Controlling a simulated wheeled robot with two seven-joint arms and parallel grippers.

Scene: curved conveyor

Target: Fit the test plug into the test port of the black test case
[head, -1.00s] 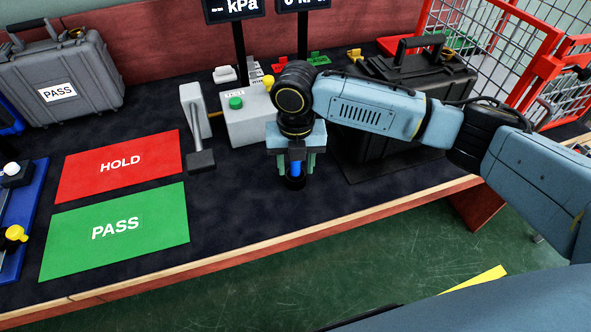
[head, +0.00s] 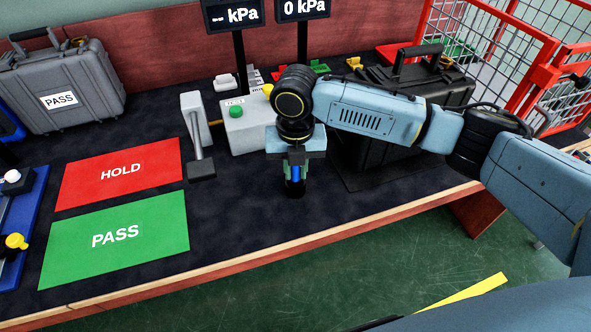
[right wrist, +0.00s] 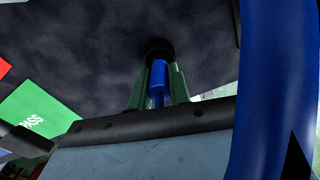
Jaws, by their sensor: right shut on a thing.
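The test plug (head: 295,173) is blue with a black end. My right gripper (head: 294,178) is shut on it and holds it pointing down over the dark bench mat, near the front edge. In the right wrist view the blue plug (right wrist: 158,78) sits between the green fingers of my right gripper (right wrist: 159,85), with its black end beyond the fingertips. The black test case (head: 420,82) stands right of the gripper, partly behind my right arm. Its test port cannot be made out. My left gripper is not in view.
A red HOLD mat (head: 120,172) and green PASS mat (head: 115,235) lie at left. A grey case (head: 65,85) marked PASS stands behind them. A grey box with a green button (head: 240,125) and a lever stand (head: 196,120) are behind the gripper. The bench's front edge is close.

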